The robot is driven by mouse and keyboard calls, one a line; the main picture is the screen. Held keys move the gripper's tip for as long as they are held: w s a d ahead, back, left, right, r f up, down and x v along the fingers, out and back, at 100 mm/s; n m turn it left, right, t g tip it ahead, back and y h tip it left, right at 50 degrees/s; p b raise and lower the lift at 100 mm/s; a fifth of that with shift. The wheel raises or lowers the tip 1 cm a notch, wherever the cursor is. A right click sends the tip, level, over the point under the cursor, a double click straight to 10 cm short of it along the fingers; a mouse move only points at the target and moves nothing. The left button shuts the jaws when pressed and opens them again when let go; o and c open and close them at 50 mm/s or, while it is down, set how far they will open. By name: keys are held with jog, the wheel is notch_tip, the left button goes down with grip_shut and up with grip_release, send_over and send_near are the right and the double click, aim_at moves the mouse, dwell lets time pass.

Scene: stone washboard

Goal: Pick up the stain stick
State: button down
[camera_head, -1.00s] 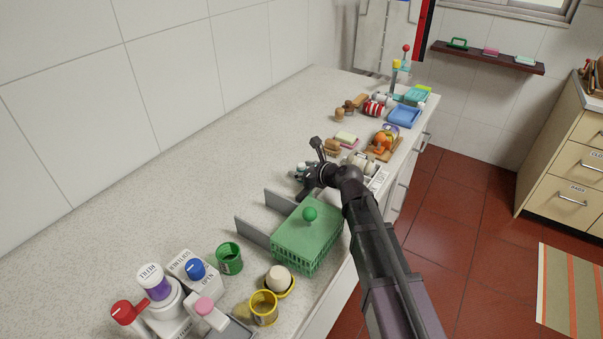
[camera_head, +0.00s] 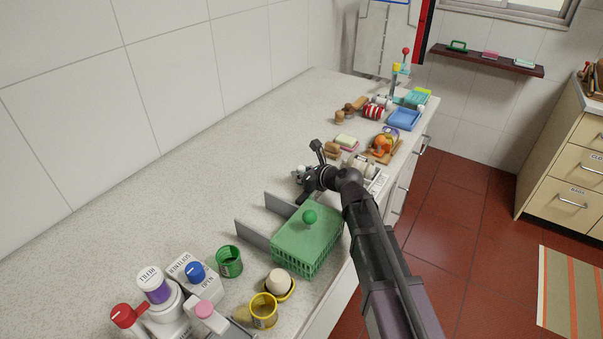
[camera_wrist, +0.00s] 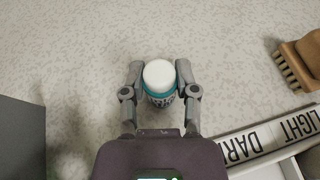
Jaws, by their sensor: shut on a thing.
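The stain stick (camera_wrist: 159,76), with a round white top and a teal band, stands between my gripper's fingers (camera_wrist: 159,82) in the wrist view. A finger presses on each side of it, so my gripper is shut on it. Seen from above, it looks upright; whether its base touches the counter I cannot tell. In the head view, my gripper (camera_head: 303,186) is low over the counter, beyond the green basket, and the stick is mostly hidden by the arm.
A green lidded basket (camera_head: 306,241) and grey dividers (camera_head: 252,235) stand nearer. A brush (camera_wrist: 298,64) and a strip marked DARK and LIGHT (camera_wrist: 268,138) lie to the right in the wrist view. Bottles (camera_head: 160,295) stand at front left. The counter's left side (camera_head: 150,190) is clear.

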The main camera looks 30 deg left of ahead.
aim_at(302, 167)
jog(key=shift+r, duration=0.1)
notch_tip(302, 167, up, 10)
jog(key=p, duration=1)
jog(key=shift+w, duration=0.15)
dwell(0.8)
